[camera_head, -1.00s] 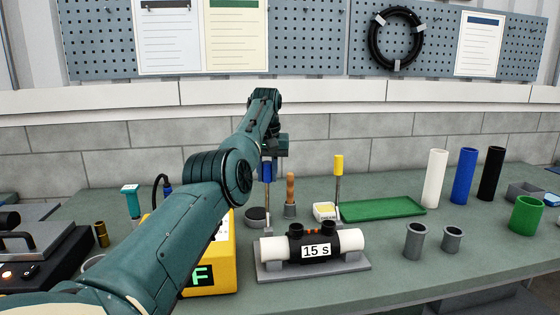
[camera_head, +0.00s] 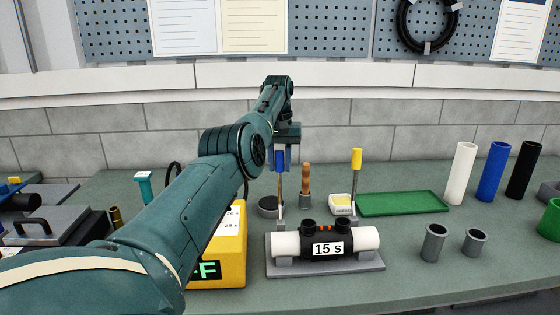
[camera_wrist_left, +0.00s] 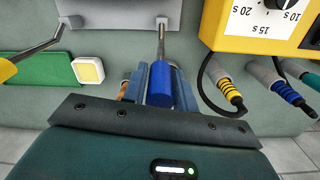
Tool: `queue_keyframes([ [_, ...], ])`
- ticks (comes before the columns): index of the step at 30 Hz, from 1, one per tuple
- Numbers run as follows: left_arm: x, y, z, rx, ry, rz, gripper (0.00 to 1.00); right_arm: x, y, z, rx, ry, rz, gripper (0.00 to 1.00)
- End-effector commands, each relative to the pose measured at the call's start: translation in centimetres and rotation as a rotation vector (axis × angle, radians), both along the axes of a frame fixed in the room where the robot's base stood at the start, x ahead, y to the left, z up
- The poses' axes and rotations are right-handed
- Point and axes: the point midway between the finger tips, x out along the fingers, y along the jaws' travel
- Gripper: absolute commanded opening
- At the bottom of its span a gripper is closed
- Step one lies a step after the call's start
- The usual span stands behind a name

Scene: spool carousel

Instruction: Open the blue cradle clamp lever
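The blue cradle clamp lever (camera_head: 280,158) stands upright on its thin rod at the left end of the grey cradle (camera_head: 375,264). My left gripper (camera_head: 281,160) reaches it from behind and above. In the left wrist view the blue handle (camera_wrist_left: 160,84) sits between the two fingers, which lie close against both its sides, so the gripper looks shut on it. The cradle holds a white pipe (camera_head: 366,238) with a black sleeve marked "15 s". A yellow lever (camera_head: 356,159) stands upright at the cradle's right end. My right gripper is not in view.
A yellow timer box (camera_head: 232,262) stands left of the cradle, partly behind my left arm. Behind are a wooden-handled tool (camera_head: 306,182), a small cream box (camera_head: 342,203) and a green tray (camera_head: 402,203). Grey cups (camera_head: 433,243) stand right. Banded cable plugs (camera_wrist_left: 230,95) are near the gripper.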

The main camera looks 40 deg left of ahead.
Motion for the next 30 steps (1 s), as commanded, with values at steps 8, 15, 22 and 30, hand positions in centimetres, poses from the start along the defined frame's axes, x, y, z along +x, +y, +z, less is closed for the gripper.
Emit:
queue_keyframes([
  [8,0.0,0.0,0.0,-0.001,0.001,0.0,0.45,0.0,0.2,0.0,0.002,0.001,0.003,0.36],
  [15,0.0,0.0,0.5,-0.001,0.001,0.0,0.45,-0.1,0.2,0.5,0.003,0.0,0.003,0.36],
  [22,0.1,-0.1,3.0,-0.001,0.002,-0.001,0.45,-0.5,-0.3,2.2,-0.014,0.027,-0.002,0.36],
  [30,-0.3,-0.8,8.3,0.001,-0.004,-0.003,0.45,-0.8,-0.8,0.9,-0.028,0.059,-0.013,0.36],
])
